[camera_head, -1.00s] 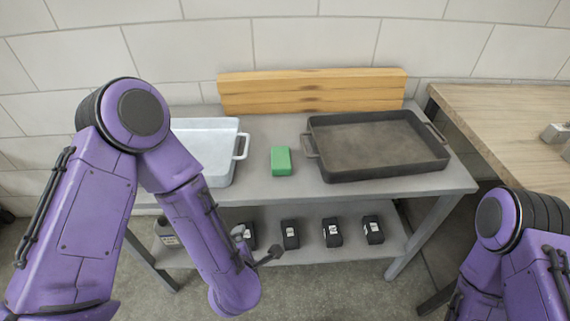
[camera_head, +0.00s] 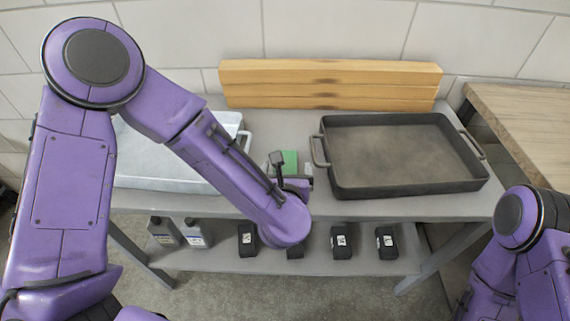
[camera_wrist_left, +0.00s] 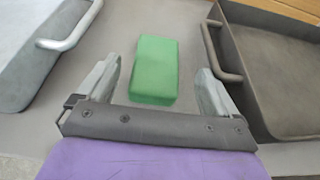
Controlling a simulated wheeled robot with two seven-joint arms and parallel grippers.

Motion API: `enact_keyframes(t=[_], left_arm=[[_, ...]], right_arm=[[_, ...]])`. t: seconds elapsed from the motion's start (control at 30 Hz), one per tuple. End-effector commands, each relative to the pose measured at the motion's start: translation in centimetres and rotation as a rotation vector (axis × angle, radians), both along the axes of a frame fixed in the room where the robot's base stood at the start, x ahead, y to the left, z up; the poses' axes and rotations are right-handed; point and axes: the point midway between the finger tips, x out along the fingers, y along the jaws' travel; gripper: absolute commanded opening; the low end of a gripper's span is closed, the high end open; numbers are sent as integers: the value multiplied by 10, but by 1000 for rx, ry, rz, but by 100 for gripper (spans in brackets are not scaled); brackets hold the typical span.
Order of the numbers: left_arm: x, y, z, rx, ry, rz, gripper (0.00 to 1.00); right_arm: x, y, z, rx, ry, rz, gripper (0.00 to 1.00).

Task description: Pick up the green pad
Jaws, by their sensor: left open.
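The green pad (camera_head: 290,160) lies on the grey table top between the two trays, partly hidden behind my left arm in the head view. In the left wrist view the whole top of the green pad (camera_wrist_left: 154,68) shows. My left gripper (camera_wrist_left: 160,85) is open, with one finger on each side of the pad's near part as seen from the wrist. The fingers do not visibly touch the pad, and I cannot tell their exact height. In the head view, my left gripper (camera_head: 295,180) is mostly hidden by its own wrist. My right gripper is out of view.
A light metal tray (camera_head: 150,178) stands left of the pad, its handle near my left finger. A dark pan (camera_head: 345,192) stands to the right. Wooden boards (camera_head: 330,84) are stacked behind. The lower shelf (camera_head: 330,266) holds dark boxes and bottles. A wooden table (camera_head: 535,120) is at right.

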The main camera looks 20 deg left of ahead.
Motion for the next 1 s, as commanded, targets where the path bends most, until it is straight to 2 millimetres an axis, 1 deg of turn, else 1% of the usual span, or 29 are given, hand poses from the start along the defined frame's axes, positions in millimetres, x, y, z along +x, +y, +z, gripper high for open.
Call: enact_keyframes(t=[0.13, 0.27, 0.37, 0.53, 0.57, 0.6, 0.67, 0.7, 1.0], left_arm=[[21, 11, -9, 4, 1, 2, 94], [38, 16, -19, 3, 1, 1, 94], [42, 18, -22, 2, 2, 1, 94], [42, 18, -22, 2, 2, 2, 94], [42, 18, -22, 2, 2, 2, 84], [42, 18, -22, 2, 2, 2, 71], [42, 18, -22, 2, 2, 2, 51], [42, 18, -22, 2, 2, 2, 38], [42, 18, -21, 1, 0, 4, 37]], right_arm=[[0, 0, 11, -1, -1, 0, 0], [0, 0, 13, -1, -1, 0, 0], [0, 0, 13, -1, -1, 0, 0], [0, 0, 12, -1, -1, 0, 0], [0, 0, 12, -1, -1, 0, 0], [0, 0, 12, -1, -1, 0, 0], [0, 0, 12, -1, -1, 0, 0], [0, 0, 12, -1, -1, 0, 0], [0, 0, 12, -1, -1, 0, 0]])
